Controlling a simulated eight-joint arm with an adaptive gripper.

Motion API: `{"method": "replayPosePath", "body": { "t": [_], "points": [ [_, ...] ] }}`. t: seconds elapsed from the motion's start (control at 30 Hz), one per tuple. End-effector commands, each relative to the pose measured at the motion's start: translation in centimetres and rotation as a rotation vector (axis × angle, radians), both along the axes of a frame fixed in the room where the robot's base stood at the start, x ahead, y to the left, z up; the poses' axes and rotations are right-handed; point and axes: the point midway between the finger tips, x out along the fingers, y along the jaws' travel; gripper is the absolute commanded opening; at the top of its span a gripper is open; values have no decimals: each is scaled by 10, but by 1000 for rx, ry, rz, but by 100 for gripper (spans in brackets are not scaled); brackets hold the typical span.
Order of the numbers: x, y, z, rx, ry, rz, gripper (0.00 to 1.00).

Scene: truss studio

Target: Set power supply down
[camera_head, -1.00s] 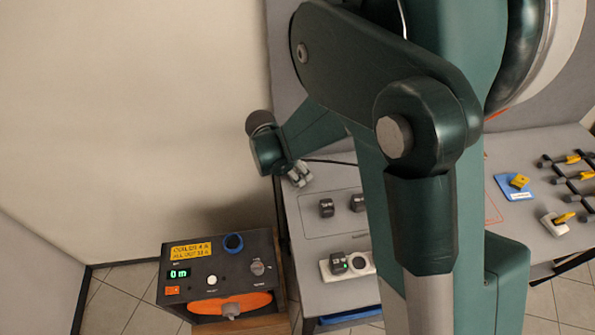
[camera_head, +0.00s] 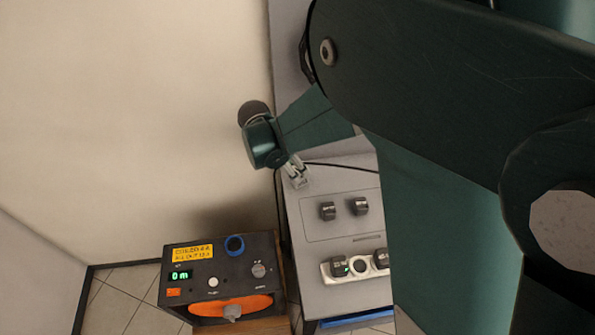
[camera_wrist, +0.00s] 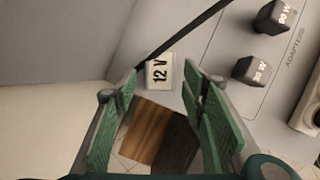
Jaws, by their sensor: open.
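My gripper (camera_wrist: 160,87) is open, with green-padded fingers spread apart and nothing visible between them. In the head view it (camera_head: 298,178) hangs by the table's left end. A white block marked "12 V" (camera_wrist: 159,72) sits on the grey table just beyond the fingertips, with a black cable by it. Which thing is the power supply is not clear. Two black adapters stand on the table's "ADAPTERS" area: the left one (camera_head: 327,210) and the right one (camera_head: 359,206). They also show in the wrist view, the nearer (camera_wrist: 252,71) and the farther, marked "90 W" (camera_wrist: 275,15).
A white socket strip (camera_head: 328,272) holds a black adapter (camera_head: 339,265) with a green light and another black one (camera_head: 381,258). A black control box (camera_head: 218,263) with an orange part stands left of the table. My arm covers the right side of the head view.

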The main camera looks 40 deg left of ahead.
Motion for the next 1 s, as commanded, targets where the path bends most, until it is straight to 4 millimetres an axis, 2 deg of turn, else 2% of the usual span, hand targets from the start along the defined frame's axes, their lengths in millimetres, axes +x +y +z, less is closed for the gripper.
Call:
{"method": "replayPosePath", "body": {
  "t": [0.2, 0.43, 0.63, 1.0],
  "points": [
    [-12, 5, 31, 1, 0, 1, 41],
    [-21, 8, 54, 0, 0, 0, 41],
    [-24, 10, 62, 0, 0, 0, 41],
    [-24, 10, 63, 0, 0, 0, 41]
  ]
}}
